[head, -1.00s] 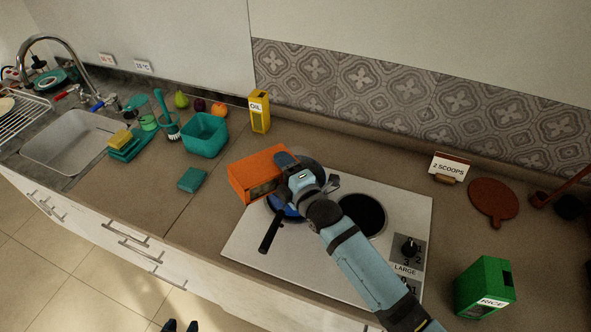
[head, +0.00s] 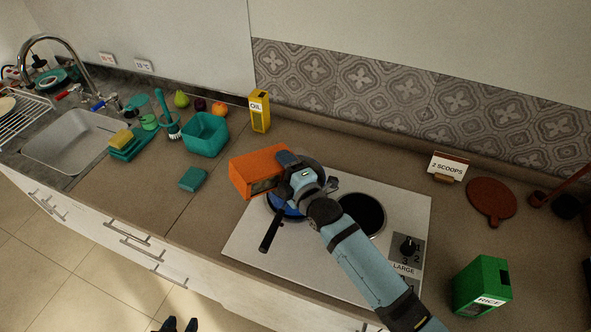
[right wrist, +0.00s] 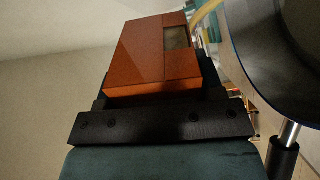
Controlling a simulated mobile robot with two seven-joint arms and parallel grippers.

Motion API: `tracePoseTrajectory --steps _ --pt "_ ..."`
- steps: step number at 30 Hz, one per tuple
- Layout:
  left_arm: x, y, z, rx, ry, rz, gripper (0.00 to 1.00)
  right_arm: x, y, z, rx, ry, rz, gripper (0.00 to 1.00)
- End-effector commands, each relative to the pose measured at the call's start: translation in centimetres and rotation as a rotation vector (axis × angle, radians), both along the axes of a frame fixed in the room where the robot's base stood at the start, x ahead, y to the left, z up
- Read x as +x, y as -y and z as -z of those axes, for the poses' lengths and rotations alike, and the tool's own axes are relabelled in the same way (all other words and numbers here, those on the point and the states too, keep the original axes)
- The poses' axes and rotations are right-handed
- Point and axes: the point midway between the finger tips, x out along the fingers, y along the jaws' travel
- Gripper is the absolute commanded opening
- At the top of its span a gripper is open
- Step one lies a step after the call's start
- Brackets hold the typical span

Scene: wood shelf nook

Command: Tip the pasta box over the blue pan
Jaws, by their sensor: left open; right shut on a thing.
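The orange pasta box (head: 254,170) is in my right gripper (head: 288,168), held on its side over the blue pan. Its dark window faces the front, low on the box. The box also fills the middle of the right wrist view (right wrist: 145,60). The blue pan (head: 284,211) sits on the left part of the hob, partly hidden under the box and gripper, with its black handle toward the front. The pan's dark underside or side shows in the right wrist view (right wrist: 275,60). My left gripper (head: 180,325) shows two dark fingertips, apart and empty, at the bottom edge. I cannot see any pasta falling.
The white hob (head: 330,255) has a bare dark burner (head: 362,214) right of the pan. A green rice box (head: 481,286) stands at the right. A yellow oil bottle (head: 259,111), teal basket (head: 206,135) and teal block (head: 193,179) are on the counter at the left.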

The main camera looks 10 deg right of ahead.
Motion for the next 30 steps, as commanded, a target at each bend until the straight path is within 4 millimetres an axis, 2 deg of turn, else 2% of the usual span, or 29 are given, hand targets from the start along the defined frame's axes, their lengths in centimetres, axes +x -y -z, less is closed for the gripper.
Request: tracePoseTrajectory --steps 30 --pt "-0.06 -0.12 -0.64 0.002 -0.001 -0.003 0.43 0.07 0.15 -0.36 0.085 -0.034 0.000 0.35"
